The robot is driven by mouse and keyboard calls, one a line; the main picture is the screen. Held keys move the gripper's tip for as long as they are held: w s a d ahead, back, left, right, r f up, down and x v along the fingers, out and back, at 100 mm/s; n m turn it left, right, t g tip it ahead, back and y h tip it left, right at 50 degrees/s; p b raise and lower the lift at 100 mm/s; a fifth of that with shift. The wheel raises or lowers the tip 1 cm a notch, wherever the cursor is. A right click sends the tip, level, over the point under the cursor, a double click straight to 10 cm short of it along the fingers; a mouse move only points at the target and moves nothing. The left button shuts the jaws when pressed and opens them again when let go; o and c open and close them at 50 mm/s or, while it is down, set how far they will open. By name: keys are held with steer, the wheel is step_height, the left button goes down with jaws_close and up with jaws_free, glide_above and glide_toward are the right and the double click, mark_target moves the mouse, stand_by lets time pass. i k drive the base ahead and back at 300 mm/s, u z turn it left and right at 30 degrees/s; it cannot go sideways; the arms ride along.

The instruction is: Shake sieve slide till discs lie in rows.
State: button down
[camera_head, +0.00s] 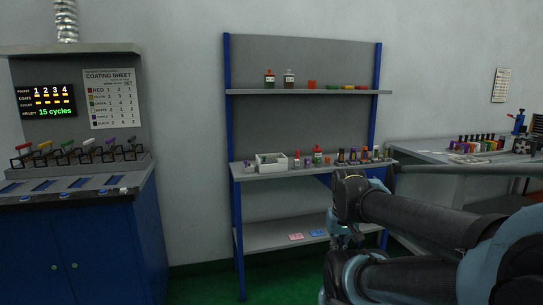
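I cannot make out a sieve slide or discs for certain. A white open-topped box (271,163) sits at the left of the blue-framed bench's worktop (250,174); its inside is too small to read. My dark arm fills the lower right and covers part of this bench. I cannot make out my gripper's fingers.
A blue cabinet (100,243) with a row of levers, a lit display (45,101) and a coating sheet (110,98) stands left. Small bottles and coloured pieces line the middle bench. A cluttered grey table (425,152) stands right. Green floor (203,285) shows between cabinet and bench.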

mark_target(264, 161)
steer(key=i, duration=1)
